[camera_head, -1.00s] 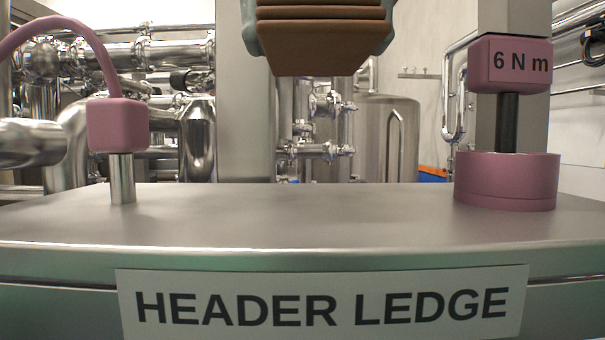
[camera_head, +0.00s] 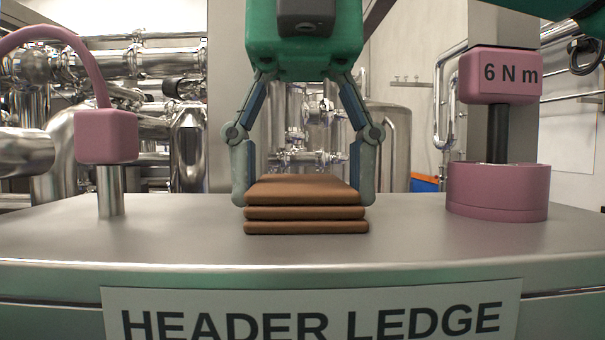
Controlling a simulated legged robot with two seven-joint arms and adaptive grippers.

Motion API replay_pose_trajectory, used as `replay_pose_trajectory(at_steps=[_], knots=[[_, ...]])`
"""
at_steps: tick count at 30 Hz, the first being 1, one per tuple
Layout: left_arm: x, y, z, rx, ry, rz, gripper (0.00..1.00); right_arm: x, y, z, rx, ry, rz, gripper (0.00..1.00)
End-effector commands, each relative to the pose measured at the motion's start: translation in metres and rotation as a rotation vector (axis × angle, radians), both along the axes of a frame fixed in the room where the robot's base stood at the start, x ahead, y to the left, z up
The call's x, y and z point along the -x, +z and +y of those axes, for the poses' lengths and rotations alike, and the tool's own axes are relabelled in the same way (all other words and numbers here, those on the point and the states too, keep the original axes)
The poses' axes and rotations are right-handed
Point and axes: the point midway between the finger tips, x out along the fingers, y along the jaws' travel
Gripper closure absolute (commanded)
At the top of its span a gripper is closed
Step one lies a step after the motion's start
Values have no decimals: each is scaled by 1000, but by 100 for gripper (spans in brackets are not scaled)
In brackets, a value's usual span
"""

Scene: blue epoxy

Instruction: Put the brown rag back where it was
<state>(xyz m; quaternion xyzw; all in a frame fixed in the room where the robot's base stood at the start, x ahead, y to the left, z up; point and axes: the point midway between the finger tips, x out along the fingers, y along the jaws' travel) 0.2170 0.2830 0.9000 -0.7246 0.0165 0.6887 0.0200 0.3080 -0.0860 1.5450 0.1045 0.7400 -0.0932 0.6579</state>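The brown rag (camera_head: 305,212), folded in several layers, lies flat on the metal header ledge (camera_head: 180,232), near its middle; it appears to rest on the surface. My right gripper (camera_head: 303,190) comes down from above, its arm entering at the upper right. Its two fingers stand at the left and right sides of the rag and appear to touch it. My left gripper is not in view.
A pink block on a metal post (camera_head: 106,137) with a curved pink hose stands at the left of the ledge. A pink round base (camera_head: 498,192) with a black shaft and a "6 N m" block (camera_head: 500,76) stands at the right. Bare ledge lies on both sides of the rag.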

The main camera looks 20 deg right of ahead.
Motion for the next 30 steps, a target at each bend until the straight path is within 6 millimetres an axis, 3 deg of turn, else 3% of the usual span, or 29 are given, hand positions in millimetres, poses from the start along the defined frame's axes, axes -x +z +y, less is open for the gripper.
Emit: replay_pose_trajectory(at_steps=[1,2,3,14,24,30], knots=[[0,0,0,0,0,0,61,0,-3,0,7,0,4,77],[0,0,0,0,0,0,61,0,-3,0,7,0,5,39],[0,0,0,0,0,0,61,0,-3,0,8,1,5,25],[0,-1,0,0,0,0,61,0,4,0,4,-1,2,25],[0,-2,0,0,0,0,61,-6,56,-1,4,-2,1,25],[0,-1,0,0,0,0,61,-8,72,-2,5,0,1,25]])
